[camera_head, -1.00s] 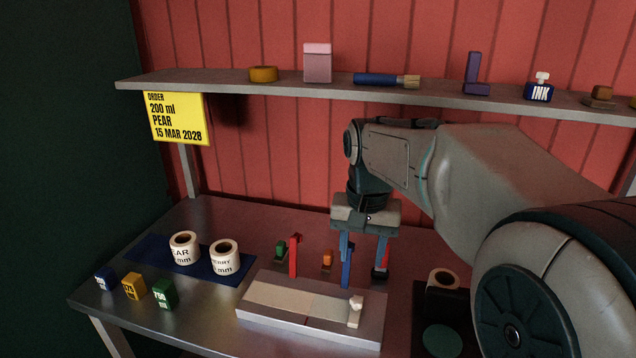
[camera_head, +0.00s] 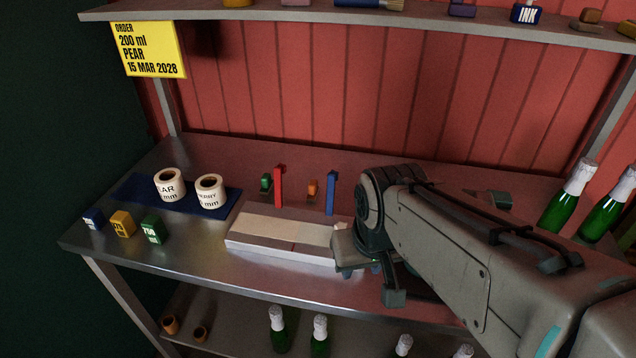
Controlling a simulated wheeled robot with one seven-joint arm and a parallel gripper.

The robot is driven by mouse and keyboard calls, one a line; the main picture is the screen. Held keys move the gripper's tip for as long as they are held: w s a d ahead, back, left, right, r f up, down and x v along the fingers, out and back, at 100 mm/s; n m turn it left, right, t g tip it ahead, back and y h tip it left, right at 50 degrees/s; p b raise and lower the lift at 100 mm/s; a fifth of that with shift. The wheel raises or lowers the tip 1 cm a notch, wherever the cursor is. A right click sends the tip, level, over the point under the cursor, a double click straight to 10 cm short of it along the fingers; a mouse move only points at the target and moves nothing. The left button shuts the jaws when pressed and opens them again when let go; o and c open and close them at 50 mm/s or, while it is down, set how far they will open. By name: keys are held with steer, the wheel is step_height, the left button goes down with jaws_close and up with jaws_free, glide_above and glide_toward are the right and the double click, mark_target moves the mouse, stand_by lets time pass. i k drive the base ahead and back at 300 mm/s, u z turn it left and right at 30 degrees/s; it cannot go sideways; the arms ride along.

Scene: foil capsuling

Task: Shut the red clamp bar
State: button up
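The red clamp bar (camera_head: 279,187) stands upright at the back edge of the pale fixture block (camera_head: 262,246). A blue clamp bar (camera_head: 331,193) also stands upright, farther right along the same edge. My gripper (camera_head: 362,267) is low over the right end of the block, to the right of and nearer than the red bar and apart from it. Its fingers are mostly hidden by its own body and the arm, so its opening cannot be made out. The right end of the block is covered by the gripper.
Green (camera_head: 266,182) and orange (camera_head: 313,188) small items stand behind the block. Two label rolls (camera_head: 170,184) (camera_head: 211,191) sit on a blue mat (camera_head: 132,187) at left, with small coloured cubes (camera_head: 123,224) in front. Green bottles (camera_head: 570,196) stand at right. A shelf (camera_head: 300,16) runs above.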

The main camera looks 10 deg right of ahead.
mark_target(280, 169)
steer(key=u, duration=0.75)
steer(key=k, duration=0.7)
steer(key=z, duration=0.55)
steer(key=i, duration=0.5)
steer(key=u, duration=0.05)
steer(key=k, duration=0.5)
steer(key=u, duration=0.25)
steer(key=i, duration=1.15)
steer(key=z, duration=0.1)
